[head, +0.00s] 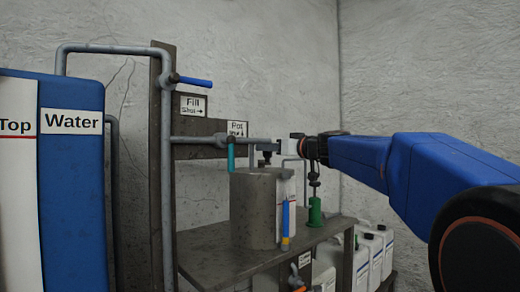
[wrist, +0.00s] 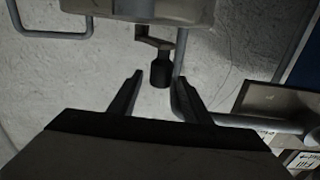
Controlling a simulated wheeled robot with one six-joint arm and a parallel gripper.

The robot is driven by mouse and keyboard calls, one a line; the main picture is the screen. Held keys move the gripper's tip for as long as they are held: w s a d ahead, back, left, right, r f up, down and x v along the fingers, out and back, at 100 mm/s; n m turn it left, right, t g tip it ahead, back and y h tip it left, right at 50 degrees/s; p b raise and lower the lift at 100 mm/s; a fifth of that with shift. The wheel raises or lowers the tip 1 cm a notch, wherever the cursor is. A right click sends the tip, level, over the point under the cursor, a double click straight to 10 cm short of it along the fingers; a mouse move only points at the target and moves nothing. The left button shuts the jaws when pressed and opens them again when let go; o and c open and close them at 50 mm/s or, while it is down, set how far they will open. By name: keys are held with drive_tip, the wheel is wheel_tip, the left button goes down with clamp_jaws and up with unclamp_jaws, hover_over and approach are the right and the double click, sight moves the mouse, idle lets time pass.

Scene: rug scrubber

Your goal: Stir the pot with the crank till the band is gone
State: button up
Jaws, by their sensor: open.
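The pot (head: 256,215) is a grey, speckled cylinder standing upright on a table. A dark crank shows at its top in the head view (head: 266,157). In the wrist view, the crank's bent arm ends in a dark, upright-looking grip (wrist: 160,72). My gripper (head: 281,147) is above the pot's top, close to the crank. Its two fingers are apart in the wrist view (wrist: 158,80), with the dark grip showing in the gap near the tips. I cannot tell whether the grip is fully between them. A white strip with red marks (head: 291,190) is partly visible on the pot; I cannot make out a band.
The pot's table (head: 210,258) also holds a green-based device (head: 315,212). A blue handle (head: 285,220) hangs at the pot's front. Grey pipe (head: 167,200) with blue and cyan handles (head: 231,157) runs left. A blue water tank (head: 72,190) stands far left; white jugs (head: 375,245) sit lower right.

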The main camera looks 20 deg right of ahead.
drive_tip(key=shift+x, duration=2.7)
clamp_jaws()
